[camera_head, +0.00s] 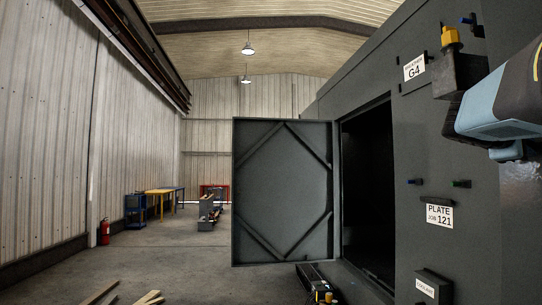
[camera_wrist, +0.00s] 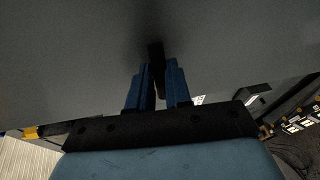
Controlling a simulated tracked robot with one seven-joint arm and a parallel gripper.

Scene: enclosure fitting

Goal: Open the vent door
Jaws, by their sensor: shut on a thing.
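In the wrist view, my gripper (camera_wrist: 158,82) has its two blue fingers shut on a small black handle (camera_wrist: 155,54) that stands out from a flat grey panel (camera_wrist: 80,50). Whether this panel is the vent door cannot be told, since its edges are mostly out of view. In the head view, the dark grey enclosure (camera_head: 440,150) fills the right side. A large braced door (camera_head: 283,190) stands swung open at the left of its dark opening (camera_head: 368,190). My arm shows at the right edge of the head view; the gripper itself does not show there.
A G4 label (camera_head: 414,68), a PLATE JOB 121 label (camera_head: 438,215) and a coolant box (camera_head: 433,287) are on the enclosure face. A dark box with a yellow part (camera_head: 450,38) juts out near my arm. Wood pieces (camera_head: 148,298) lie on the floor; the floor at left is mostly clear.

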